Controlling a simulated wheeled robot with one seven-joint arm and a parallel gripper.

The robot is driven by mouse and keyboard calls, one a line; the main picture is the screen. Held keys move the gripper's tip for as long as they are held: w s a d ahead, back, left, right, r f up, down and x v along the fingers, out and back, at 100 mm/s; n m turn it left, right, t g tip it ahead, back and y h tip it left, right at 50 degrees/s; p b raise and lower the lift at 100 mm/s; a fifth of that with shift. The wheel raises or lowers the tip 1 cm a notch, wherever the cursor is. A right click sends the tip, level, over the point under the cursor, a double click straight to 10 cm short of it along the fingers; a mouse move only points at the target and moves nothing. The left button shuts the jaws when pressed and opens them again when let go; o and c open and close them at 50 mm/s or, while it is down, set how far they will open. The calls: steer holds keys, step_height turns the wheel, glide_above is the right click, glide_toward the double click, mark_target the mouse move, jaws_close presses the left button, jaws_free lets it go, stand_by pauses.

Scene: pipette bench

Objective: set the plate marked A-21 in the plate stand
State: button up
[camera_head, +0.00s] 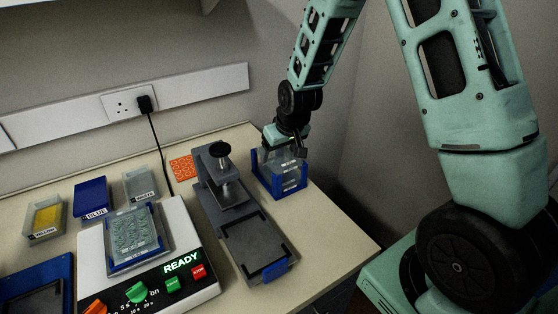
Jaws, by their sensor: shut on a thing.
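My gripper (296,150) is at the back right of the bench, reaching down over a blue-sided stand (290,191). It is shut on a clear, greyish plate (281,165) that shows between the stand's blue sides. The arm hides part of the plate, and I cannot tell whether the plate rests on the stand's floor. No A-21 mark is readable from here. Another clear plate with a greenish patterned face (134,236) sits in a blue frame on the white machine, its small label too small to read.
The white machine (190,232) shows READY, with knobs and buttons. A dark grey press (219,190) stands left of the stand. Boxes labelled yellow (45,218), blue (91,198) and white (140,184), and an orange rack (184,168), stand behind. The right front bench is clear.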

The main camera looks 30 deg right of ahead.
mark_target(280, 159)
steer(key=shift+f+p, duration=0.35)
steer(key=shift+f, duration=1.7)
steer(key=shift+f, duration=0.1)
steer(key=shift+f, duration=0.15)
steer(key=o, duration=1)
steer(key=shift+r, duration=0.2)
